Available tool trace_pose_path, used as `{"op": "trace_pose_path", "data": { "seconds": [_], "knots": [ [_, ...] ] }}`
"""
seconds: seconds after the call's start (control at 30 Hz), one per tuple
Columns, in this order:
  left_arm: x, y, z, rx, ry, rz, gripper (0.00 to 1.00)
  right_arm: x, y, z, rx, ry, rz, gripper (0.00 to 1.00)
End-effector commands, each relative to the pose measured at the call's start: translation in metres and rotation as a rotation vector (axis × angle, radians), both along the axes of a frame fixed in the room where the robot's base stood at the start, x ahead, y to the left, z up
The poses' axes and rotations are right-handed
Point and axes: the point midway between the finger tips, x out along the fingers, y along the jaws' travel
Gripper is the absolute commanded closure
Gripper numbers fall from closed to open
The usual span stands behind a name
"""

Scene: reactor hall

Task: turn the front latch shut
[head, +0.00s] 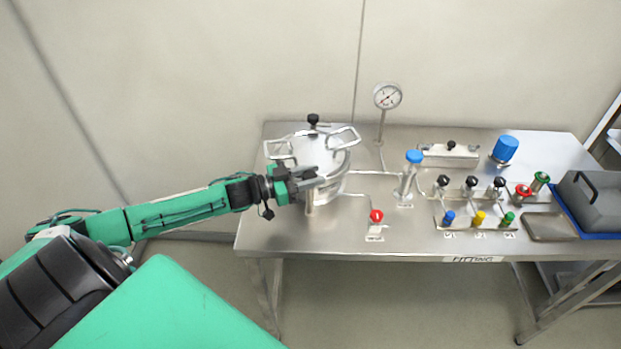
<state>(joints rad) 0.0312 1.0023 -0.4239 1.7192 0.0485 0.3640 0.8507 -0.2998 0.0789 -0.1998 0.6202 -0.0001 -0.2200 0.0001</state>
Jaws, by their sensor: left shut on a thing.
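A steel vessel (336,192) with a lid and wire handles stands at the left of the steel table. A black knob (313,119) sits at the back of its lid. My left gripper (312,178) is at the vessel's front left, at rim height, and is shut on the front latch. The fingers cover most of the latch, so its exact angle cannot be told. My right gripper is not in view.
Several coloured fittings, a tray (550,227) and a grey box (592,203) fill the table's right side. The front left corner is clear.

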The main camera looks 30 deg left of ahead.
Motion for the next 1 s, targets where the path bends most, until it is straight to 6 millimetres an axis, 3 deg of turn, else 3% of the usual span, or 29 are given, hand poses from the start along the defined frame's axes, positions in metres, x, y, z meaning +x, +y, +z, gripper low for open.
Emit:
{"op": "trace_pose_path", "data": {
  "seconds": [0.33,0.87,0.9,1.0],
  "knots": [
    [0.0007,0.0004,-0.0006,0.003,-0.001,-0.113,0.88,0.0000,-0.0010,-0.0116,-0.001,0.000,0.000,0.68],
    [0.0001,-0.0005,-0.0004,0.001,0.001,-0.134,0.88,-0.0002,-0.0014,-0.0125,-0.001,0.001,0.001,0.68],
    [0.0001,-0.0005,-0.0003,0.001,0.001,-0.134,0.63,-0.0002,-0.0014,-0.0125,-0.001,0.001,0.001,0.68],
    [0.0001,-0.0006,-0.0003,0.000,0.000,-0.134,0.43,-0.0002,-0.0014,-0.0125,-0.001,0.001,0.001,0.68]
  ]
}}
